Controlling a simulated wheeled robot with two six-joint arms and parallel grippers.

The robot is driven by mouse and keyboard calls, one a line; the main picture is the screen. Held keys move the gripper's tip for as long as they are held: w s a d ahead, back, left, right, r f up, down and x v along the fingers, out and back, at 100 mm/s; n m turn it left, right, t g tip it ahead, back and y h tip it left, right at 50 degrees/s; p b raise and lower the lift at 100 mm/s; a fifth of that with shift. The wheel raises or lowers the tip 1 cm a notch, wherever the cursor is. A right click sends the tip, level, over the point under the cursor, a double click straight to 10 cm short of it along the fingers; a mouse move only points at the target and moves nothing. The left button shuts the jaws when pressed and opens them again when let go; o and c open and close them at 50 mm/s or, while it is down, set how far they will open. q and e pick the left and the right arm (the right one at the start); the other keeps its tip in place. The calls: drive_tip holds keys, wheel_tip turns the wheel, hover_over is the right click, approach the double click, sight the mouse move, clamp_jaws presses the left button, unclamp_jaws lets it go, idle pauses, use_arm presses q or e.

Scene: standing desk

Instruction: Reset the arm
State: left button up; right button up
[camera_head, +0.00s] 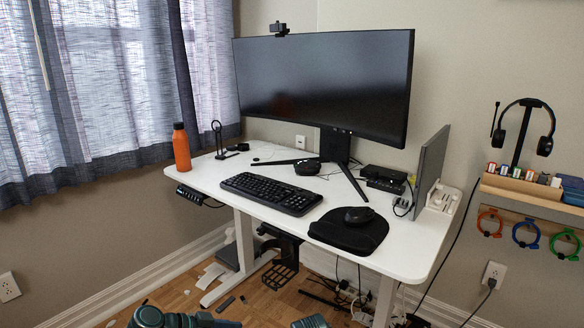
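Neither of my grippers shows in the head view. A dark and teal part of my own arm is at the bottom edge, left of centre, in front of the desk and cut off by the frame. The white standing desk (405,258) stands ahead with its front edge clear of that arm part. Whether either gripper is open or shut is hidden.
The desk holds a monitor (325,85), keyboard (265,192), mouse (358,215) on a black pad (338,238), and an orange bottle (181,148). A shelf with headphones (545,143) is at right. Cables and papers lie on the floor under the desk.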

use_arm(q)
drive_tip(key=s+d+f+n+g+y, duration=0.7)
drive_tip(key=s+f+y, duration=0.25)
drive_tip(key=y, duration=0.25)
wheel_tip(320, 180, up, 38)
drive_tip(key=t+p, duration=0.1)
drive_tip(key=p, duration=3.7)
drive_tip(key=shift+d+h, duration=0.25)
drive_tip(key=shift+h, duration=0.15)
